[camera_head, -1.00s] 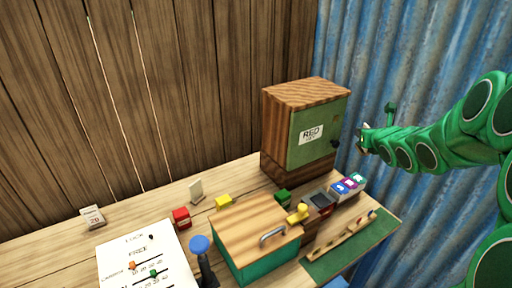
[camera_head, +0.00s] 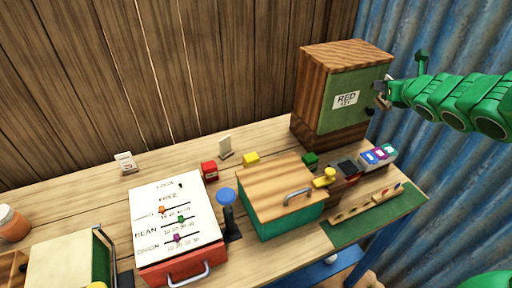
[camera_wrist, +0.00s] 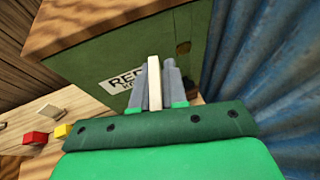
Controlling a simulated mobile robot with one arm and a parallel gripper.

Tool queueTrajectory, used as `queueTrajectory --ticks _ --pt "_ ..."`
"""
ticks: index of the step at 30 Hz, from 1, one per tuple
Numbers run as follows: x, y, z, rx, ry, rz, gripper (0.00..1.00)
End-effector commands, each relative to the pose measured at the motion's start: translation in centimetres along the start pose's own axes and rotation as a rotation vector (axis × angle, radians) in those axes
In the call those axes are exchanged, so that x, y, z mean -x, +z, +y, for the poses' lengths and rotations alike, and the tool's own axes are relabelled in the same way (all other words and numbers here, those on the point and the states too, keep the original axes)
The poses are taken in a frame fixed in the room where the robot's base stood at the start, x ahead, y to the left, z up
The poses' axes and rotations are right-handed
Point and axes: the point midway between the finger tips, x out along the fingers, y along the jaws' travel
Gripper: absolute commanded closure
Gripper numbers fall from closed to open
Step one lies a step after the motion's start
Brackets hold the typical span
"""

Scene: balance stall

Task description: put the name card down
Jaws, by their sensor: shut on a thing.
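My gripper (camera_head: 383,98) is in front of the green door of the wooden cabinet, at the right of the head view. In the wrist view my gripper (camera_wrist: 155,84) is shut on a thin cream piece, which I take to be the name card (camera_wrist: 154,80), seen edge-on. Its face is hidden. The card is held up in the air, with the cabinet door behind it. The table (camera_head: 75,192) is below and to the left.
The cabinet (camera_head: 345,60) bears a "RED" label. A wooden-lidded green box (camera_head: 282,222), a slider panel (camera_head: 178,215), a blue-topped lever (camera_head: 227,197), a small upright card (camera_head: 225,146) and coloured blocks stand on the table. The back left has bare room.

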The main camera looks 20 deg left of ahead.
Motion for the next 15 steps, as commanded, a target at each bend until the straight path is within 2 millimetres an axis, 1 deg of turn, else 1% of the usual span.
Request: queueTrajectory --ticks 7,15 --pt "0.0 1.0 1.4 0.022 0.048 0.002 1.0" --pt "0.0 1.8 2.6 0.038 0.086 0.002 1.0"
